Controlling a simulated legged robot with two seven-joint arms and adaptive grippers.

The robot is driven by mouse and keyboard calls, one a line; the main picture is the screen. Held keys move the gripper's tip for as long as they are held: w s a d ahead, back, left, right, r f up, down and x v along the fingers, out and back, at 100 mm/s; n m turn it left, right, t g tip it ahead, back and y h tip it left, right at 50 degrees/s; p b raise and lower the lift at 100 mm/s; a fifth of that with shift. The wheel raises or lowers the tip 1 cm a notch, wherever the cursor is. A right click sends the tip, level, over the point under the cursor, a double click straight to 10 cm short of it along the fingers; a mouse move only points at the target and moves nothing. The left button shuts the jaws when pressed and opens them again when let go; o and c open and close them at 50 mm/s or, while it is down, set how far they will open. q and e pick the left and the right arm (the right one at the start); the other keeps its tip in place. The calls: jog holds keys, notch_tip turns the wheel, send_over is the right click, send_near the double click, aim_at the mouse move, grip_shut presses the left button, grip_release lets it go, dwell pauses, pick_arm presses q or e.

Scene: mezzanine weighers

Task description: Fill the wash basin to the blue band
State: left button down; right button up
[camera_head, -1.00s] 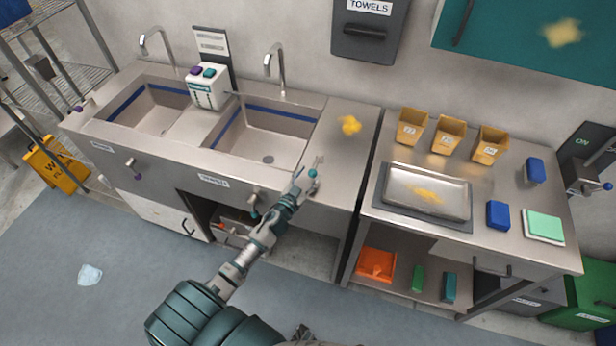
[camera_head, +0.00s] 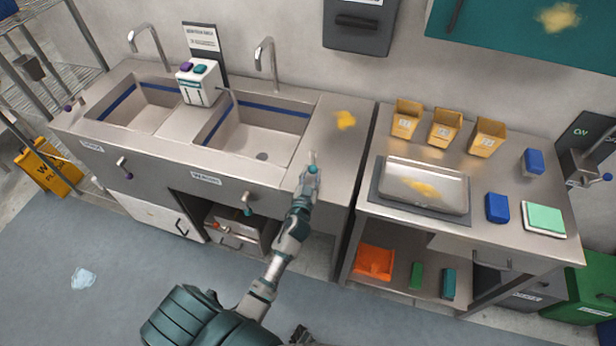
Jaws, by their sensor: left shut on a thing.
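The right-hand basin (camera_head: 250,137), whose front label (camera_head: 205,179) I read only in part, has a blue band (camera_head: 272,106) inside near its top. Its bare floor and drain (camera_head: 262,156) show, and I see no water in it. A tall curved tap (camera_head: 267,58) stands behind it. A small lever with a teal knob (camera_head: 313,168) stands on the counter right of this basin. My left gripper (camera_head: 309,178) is shut on this lever at the knob, and its fingers partly hide it. A teal-handled valve (camera_head: 247,210) sits on the front panel below. My right gripper is not in view.
The left basin (camera_head: 138,109) has its own tap (camera_head: 150,45) and a purple-knobbed valve (camera_head: 123,168). A white dispenser (camera_head: 197,83) stands between the basins. A side table (camera_head: 480,185) at right holds bins and a tray.

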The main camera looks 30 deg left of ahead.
pick_arm(q)
jog(key=shift+w+d+r, duration=0.15)
jog(key=shift+r, duration=0.35)
jog(key=c, duration=0.8)
grip_release()
jog(key=shift+f, duration=0.1)
jog(key=shift+s+f, duration=0.2)
jog(key=shift+s+d, duration=0.1)
jog(key=shift+s, duration=0.2)
jog(key=v, duration=1.1)
